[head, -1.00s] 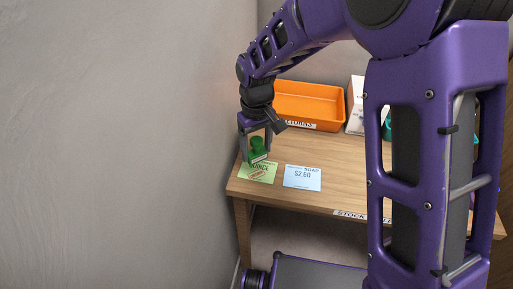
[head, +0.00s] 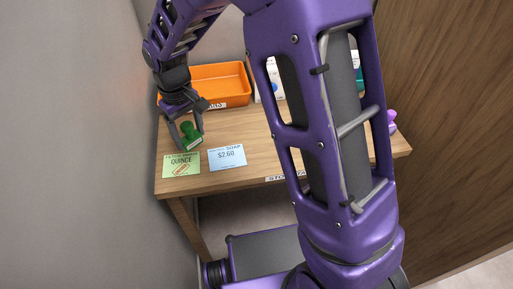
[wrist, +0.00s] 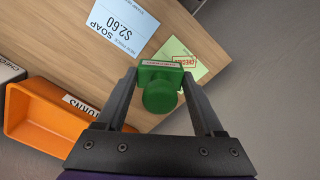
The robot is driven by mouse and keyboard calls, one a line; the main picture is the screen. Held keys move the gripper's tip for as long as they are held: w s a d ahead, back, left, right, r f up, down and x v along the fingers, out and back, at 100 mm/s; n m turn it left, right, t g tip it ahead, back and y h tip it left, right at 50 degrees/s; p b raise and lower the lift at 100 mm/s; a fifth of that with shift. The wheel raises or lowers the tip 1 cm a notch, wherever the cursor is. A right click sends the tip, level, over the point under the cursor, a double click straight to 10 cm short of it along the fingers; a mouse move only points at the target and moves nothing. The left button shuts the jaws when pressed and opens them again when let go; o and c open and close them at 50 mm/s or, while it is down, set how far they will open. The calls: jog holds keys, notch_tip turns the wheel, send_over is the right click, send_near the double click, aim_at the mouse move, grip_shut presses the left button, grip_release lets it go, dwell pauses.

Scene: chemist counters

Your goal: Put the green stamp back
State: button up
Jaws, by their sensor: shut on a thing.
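The green stamp (head: 190,135) has a round knob handle and a rectangular base. My gripper (head: 188,143) is shut on it, with one finger on each side. In the wrist view the stamp (wrist: 160,95) sits between the two dark fingers of my gripper (wrist: 160,75), its labelled base edge away from the palm. The height of the stamp above the counter is hard to tell.
A blue SOAP price card (head: 227,157) lies right of the green card on the wooden counter (head: 250,131). An orange RETURNS tray (head: 228,101) stands behind. A white box (head: 265,92) and a purple object (head: 392,121) are partly hidden by my arm. A grey wall is close at left.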

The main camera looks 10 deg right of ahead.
jog(key=w+d+r+m+b, duration=0.2)
jog(key=d+m, duration=0.4)
jog(key=d, duration=1.4)
jog(key=shift+m, duration=0.4)
jog(key=f, duration=0.1)
jog(key=f+b, duration=0.1)
jog(key=f, duration=0.3)
jog(key=shift+s+d+f, duration=0.15)
jog(key=shift+s+d, duration=0.15)
jog(key=shift+f+b, duration=0.45)
jog(key=shift+f, duration=1.6)
jog(key=shift+f, duration=0.2)
jog(key=o, duration=1)
jog(key=shift+o, duration=0.2)
jog(key=shift+r, duration=0.15)
